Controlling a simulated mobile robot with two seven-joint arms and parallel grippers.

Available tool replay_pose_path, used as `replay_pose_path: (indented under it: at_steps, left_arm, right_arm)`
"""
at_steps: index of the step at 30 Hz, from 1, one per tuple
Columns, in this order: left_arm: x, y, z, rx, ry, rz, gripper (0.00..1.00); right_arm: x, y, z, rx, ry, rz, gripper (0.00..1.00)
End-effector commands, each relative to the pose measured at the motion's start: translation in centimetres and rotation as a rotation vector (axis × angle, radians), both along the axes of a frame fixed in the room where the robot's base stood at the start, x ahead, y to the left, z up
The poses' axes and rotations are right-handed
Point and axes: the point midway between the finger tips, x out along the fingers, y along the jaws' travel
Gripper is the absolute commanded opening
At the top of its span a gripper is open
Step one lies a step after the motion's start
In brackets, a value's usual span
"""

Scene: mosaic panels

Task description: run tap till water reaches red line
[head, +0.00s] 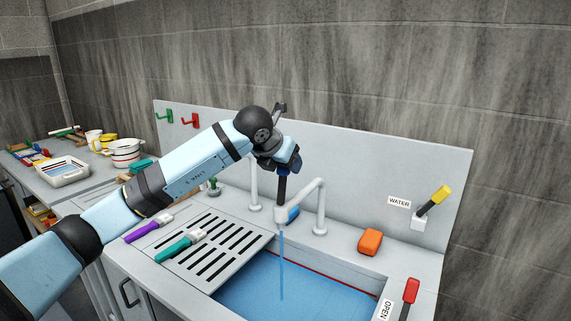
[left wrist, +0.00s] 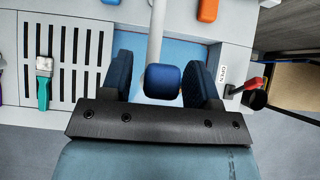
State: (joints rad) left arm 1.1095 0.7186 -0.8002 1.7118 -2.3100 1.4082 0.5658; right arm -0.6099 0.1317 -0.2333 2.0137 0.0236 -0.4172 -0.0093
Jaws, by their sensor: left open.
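The white tap (head: 318,200) arches over the sink basin. A stream of water (head: 282,265) falls from its spout into blue water (head: 310,297). The red line (head: 325,275) shows along the basin's back wall, just above the water surface. My left gripper (head: 283,190) is at the spout. In the left wrist view its two dark fingers stand apart on either side of a blue knob (left wrist: 162,80) at the spout's end; I cannot tell whether they touch it. The yellow-handled lever (head: 434,204) stands by the WATER label. The red-handled lever (head: 410,295) stands by the OPEN label. My right gripper is not in view.
An orange block (head: 370,241) lies on the sink's back ledge. A purple-handled brush (head: 146,229) and a teal-handled brush (head: 180,246) lie near the slotted drainboard (head: 222,247). A white tray (head: 63,171) and bowls (head: 125,152) sit on the left counter.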

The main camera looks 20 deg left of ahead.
Motion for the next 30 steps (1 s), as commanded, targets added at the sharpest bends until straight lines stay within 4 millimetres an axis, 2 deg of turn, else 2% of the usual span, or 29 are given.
replay_pose_path:
  at_steps: [16, 22, 30]
  left_arm:
    - [-7.5, 1.1, 8.1, 0.001, -0.005, 0.0, 0.55]
    - [-8.8, 1.3, 9.3, 0.001, -0.002, 0.0, 0.55]
    - [-9.0, 1.3, 9.6, 0.001, -0.001, 0.0, 0.55]
  right_arm:
    - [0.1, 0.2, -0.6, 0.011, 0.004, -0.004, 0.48]
    - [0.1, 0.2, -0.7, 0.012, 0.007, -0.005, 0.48]
    - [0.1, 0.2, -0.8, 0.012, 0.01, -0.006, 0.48]
